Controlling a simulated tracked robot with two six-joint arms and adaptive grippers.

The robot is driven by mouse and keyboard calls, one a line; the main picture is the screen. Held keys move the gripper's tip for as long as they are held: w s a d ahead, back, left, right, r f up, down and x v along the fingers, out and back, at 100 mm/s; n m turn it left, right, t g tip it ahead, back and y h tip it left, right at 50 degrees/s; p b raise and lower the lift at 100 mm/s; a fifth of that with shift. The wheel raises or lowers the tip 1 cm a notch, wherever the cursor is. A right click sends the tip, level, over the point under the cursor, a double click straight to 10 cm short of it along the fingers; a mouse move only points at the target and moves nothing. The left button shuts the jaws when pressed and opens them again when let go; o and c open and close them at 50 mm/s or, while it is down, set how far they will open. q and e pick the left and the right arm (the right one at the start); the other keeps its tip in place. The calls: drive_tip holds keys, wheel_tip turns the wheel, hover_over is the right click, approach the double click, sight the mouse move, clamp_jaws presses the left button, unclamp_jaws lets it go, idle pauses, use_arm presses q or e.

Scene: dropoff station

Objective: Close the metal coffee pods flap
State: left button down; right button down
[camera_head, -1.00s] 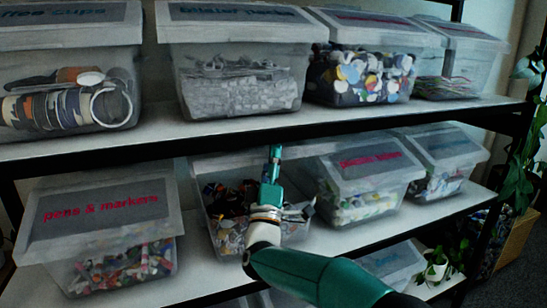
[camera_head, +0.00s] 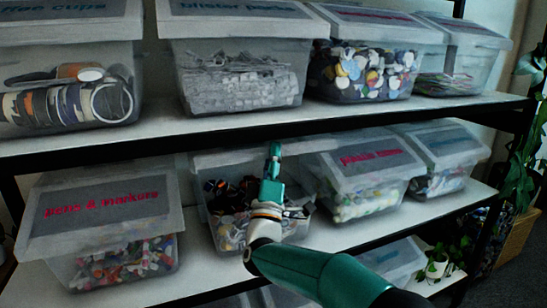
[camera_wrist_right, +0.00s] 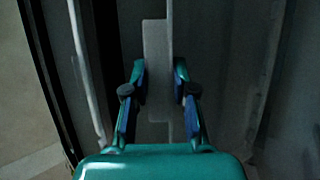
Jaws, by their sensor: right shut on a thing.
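The coffee pods bin (camera_head: 228,235) stands open on the lower shelf, with mixed dark and coloured pods inside. Its flap is raised, and a pale strip (camera_head: 222,160) of it shows at the top behind my gripper. My right gripper (camera_head: 274,152) reaches over the bin at the height of the raised flap. In the right wrist view the flap's upright pale edge (camera_wrist_right: 157,45) runs between the two fingers (camera_wrist_right: 159,85), which are shut on it. The flap's label is not visible. My left gripper is not in view.
A closed pens and markers bin (camera_head: 105,215) stands to the left, and a closed bin with a pink label (camera_head: 365,180) stands close on the right. The upper shelf (camera_head: 240,130) with closed bins runs just above the gripper.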

wheel_tip(320, 180, down, 12)
drive_tip(key=m+t+h+b, duration=0.1)
drive_tip(key=m+h+b, duration=0.2)
drive_tip(key=b, duration=1.2)
drive_tip(key=shift+s+h+b, duration=0.3)
drive_tip(key=shift+h+b, duration=0.1)
drive_tip(key=c, duration=1)
unclamp_jaws()
drive_tip(key=v, duration=1.2)
drive_tip(key=shift+w+d+f, duration=0.1)
drive_tip(key=shift+d+f, duration=0.05)
drive_tip(key=shift+f, duration=0.05)
